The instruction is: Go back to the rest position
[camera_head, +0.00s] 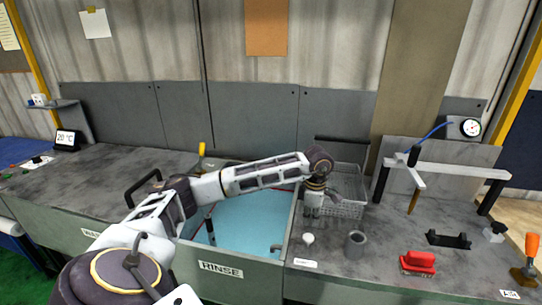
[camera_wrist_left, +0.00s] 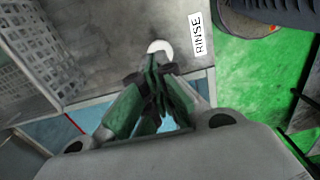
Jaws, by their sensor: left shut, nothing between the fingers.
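My left arm (camera_head: 265,177) reaches in from the left, across the blue rinse basin (camera_head: 248,218). My left gripper (camera_head: 312,212) points down at the basin's right edge, in front of the wire basket (camera_head: 350,208). It is shut and empty. In the left wrist view its green-padded fingers (camera_wrist_left: 157,65) are together. A small white round object (camera_head: 308,239) lies on the grey worktop just below the fingertips; it also shows beyond them in the left wrist view (camera_wrist_left: 160,46). My right gripper is not in view.
A grey cup (camera_head: 355,245), red brush (camera_head: 418,262), black bracket (camera_head: 448,240) and orange-handled tool (camera_head: 531,258) stand on the right worktop. A white frame (camera_head: 446,170) with a blue hose and gauge (camera_head: 470,128) rises behind them. The left worktop (camera_head: 115,180) is mostly clear.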

